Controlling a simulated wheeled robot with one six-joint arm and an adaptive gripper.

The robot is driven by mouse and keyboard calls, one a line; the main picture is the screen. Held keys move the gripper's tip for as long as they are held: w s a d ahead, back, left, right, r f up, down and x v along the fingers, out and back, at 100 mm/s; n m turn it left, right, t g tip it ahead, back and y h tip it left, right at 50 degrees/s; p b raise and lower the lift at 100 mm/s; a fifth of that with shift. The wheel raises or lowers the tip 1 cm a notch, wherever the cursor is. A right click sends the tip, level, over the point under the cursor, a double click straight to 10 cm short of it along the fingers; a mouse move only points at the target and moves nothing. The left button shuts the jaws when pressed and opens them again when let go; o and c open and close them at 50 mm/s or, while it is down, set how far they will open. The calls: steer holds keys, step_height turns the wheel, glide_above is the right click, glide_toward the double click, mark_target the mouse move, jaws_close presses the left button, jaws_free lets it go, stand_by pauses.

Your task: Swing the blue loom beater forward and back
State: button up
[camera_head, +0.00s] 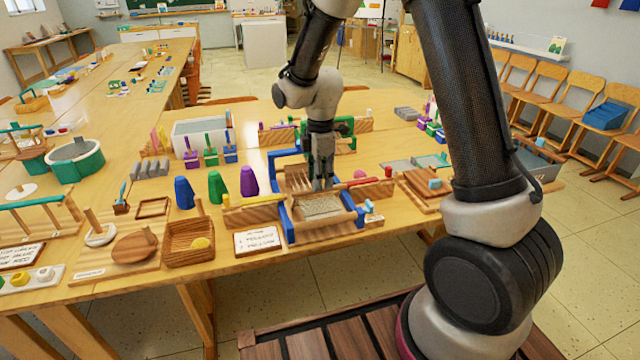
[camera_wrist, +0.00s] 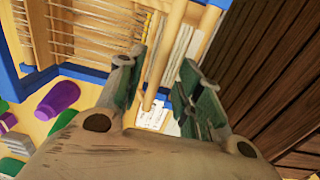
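The small table loom has blue parts, wooden bars and pale warp threads (camera_head: 322,206). It stands near the table's front edge, below my gripper. One blue side piece (camera_head: 284,222) is at its left, another at its right; a blue bar (camera_head: 285,153) runs along the back. I cannot tell which blue piece is the beater. My gripper (camera_head: 321,186) points down over the loom's middle and hides part of it. In the wrist view the two fingers (camera_wrist: 160,88) are apart, with a wooden bar (camera_wrist: 162,52) showing beyond the gap; contact is unclear.
Blue, green and purple (camera_head: 249,181) pegs stand left of the loom. A lettered card (camera_head: 258,241) lies at its front left. Wooden blocks with colored bars (camera_head: 366,189) and a stack of boards (camera_head: 430,190) sit to the right.

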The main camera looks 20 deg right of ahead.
steer(key=shift+f, duration=1.35)
jaws_close()
